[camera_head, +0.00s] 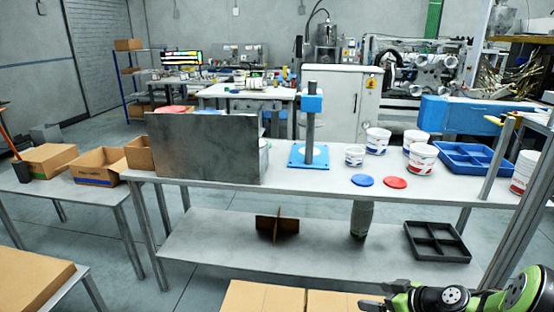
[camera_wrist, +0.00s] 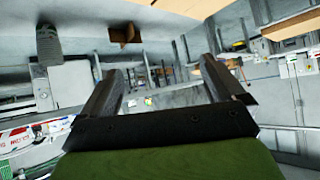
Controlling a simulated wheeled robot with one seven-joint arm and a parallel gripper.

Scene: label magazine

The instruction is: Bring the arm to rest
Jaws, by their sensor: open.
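My gripper (camera_wrist: 162,72) is open in the wrist view, with its two dark fingers spread wide and nothing between them. Behind the fingers the room appears tilted. In the head view my green and black arm is at the bottom right corner, in front of the workbench (camera_head: 330,179). The gripper end (camera_head: 376,303) is only partly in the picture there, at the lower edge. It is apart from the things on the bench.
The bench holds a grey metal panel (camera_head: 205,147), a blue stand (camera_head: 310,130), white tubs (camera_head: 422,160), red (camera_head: 394,182) and blue (camera_head: 362,180) lids and a blue tray (camera_head: 470,158). A black divided tray (camera_head: 437,242) lies below. Cardboard boxes (camera_head: 100,166) stand left.

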